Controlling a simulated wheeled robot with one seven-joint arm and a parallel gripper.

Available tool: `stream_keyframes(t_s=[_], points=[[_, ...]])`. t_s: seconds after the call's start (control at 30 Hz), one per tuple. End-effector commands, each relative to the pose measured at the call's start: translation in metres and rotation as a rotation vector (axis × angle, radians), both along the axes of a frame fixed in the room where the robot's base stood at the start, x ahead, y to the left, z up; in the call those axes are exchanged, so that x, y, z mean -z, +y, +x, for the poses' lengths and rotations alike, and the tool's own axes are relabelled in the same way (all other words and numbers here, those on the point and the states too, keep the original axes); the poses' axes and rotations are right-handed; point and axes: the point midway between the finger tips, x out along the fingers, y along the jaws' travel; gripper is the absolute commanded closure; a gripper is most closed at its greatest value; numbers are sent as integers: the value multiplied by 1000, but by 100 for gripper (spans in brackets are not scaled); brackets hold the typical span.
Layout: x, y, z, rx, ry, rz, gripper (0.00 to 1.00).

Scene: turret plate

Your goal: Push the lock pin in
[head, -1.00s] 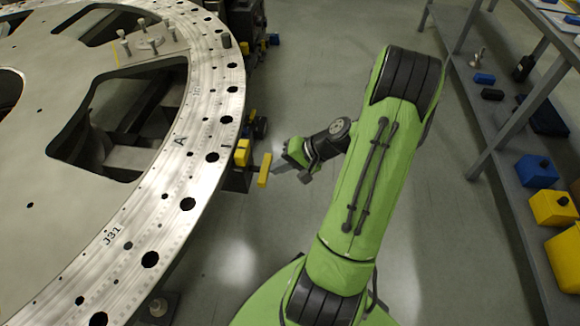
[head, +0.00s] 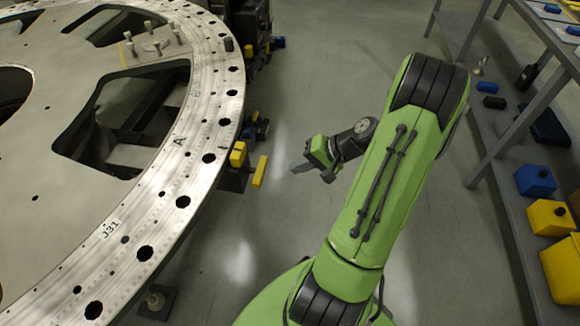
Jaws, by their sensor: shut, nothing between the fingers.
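The turret plate (head: 205,120) is a large pale ring with holes along its rim, on the left. At its right edge is a yellow block (head: 238,154) on a dark mount. A yellow bar (head: 260,171) stands out to the right of it; this looks like the lock pin's handle, but I cannot tell how deep the pin sits. My gripper (head: 297,168) is right of the bar, pointing left at it, with a clear gap between them. Its fingers are together and empty.
A grey shelf (head: 510,200) along the right holds blue and yellow boxes (head: 535,178). Several pegs (head: 153,44) stand on the plate at the upper left. Bare floor (head: 310,95) lies between plate and shelf.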

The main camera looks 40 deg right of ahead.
Motion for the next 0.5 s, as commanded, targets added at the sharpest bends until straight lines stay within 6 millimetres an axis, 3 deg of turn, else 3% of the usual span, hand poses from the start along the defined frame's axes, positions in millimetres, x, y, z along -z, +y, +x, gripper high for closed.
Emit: stream_keyframes(t_s=[0.2, 0.5], points=[[-30, -20, -24, 6, 2, -3, 100], [-37, -25, -32, 4, 2, -1, 100]])
